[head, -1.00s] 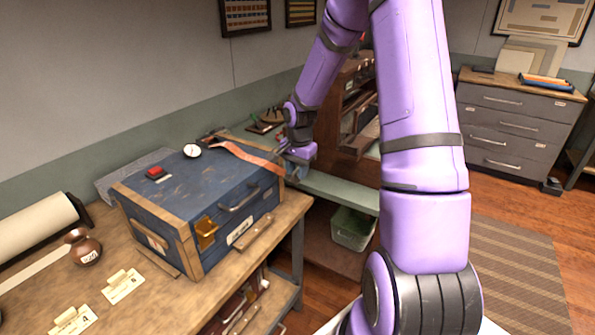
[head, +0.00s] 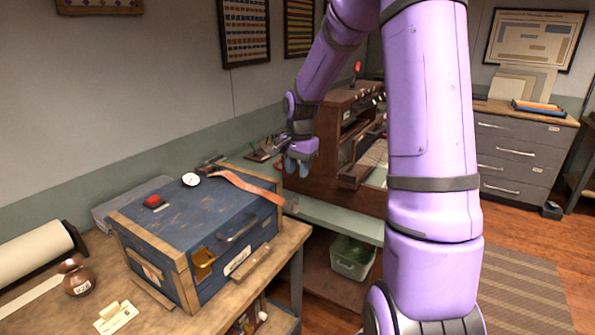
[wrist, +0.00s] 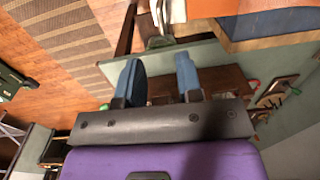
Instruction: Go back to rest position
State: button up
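My purple arm reaches over the workbench, and my gripper (head: 297,166) hangs in the air behind and above the right end of the blue chest (head: 190,235). In the wrist view my gripper (wrist: 158,72) shows two blue fingers spread apart with nothing between them, so it is open. An orange strap (head: 245,185) lies across the chest's top and sticks out past its right edge, apart from the gripper. The chest has wooden edges, a brass latch (head: 203,262) and a dark handle on its front.
The chest stands on a wooden workbench (head: 150,310) with a brown jar (head: 77,278) and a paper roll (head: 35,250). A dark wooden shelf unit (head: 335,130) stands behind my gripper. A green bin (head: 352,257) sits low beside the bench. Grey drawers (head: 520,150) stand at the right.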

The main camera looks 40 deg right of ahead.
dwell(0.7)
jog(key=s+a+r+n+t+h, duration=0.15)
jog(key=s+a+r+n, duration=0.45)
jog(key=s+a+r, duration=0.6)
jog(key=s+a+r+n+t, duration=0.1)
jog(key=s+a+n, duration=0.1)
jog(key=s, duration=0.3)
jog(key=s+a+r+n+t+y, duration=0.1)
jog(key=s+a+r+n, duration=0.1)
jog(key=s, duration=0.3)
jog(key=s+a+r+n+t, duration=0.1)
jog(key=s+a+r+n, duration=0.1)
jog(key=s+n, duration=0.2)
jog(key=shift+s+r, duration=0.25)
jog(key=shift+s, duration=0.2)
